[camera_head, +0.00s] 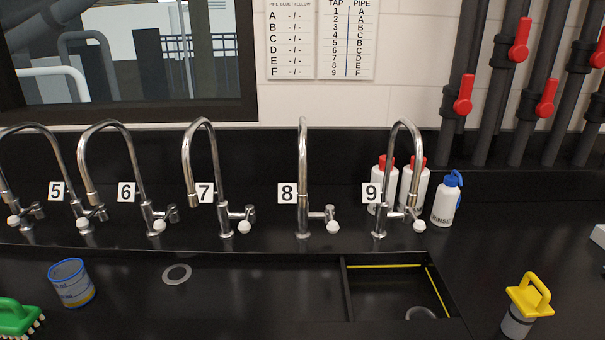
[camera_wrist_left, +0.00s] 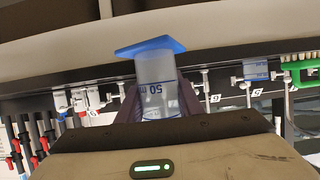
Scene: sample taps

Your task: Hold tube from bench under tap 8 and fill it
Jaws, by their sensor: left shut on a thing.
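My left gripper (camera_wrist_left: 158,105) is shut on a clear tube (camera_wrist_left: 155,68) with "50" marked on its side and a flat blue piece at one end. The tube shows only in the left wrist view, which looks turned over; its lower part in the picture is hidden by the gripper. Whether it holds liquid I cannot tell. Tap 8 (camera_head: 303,165) is a chrome gooseneck in the head view, with its label (camera_head: 287,193) to its left and a white-ended handle (camera_head: 332,227) at its lower right. Neither gripper shows in the head view.
Taps 7 (camera_head: 212,165) and 9 (camera_head: 400,170) flank tap 8. A blue-rimmed cup (camera_head: 72,284), a green brush (camera_head: 15,318) and a yellow-handled container (camera_head: 525,307) stand in front. Wash bottles (camera_head: 447,202) are behind at right.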

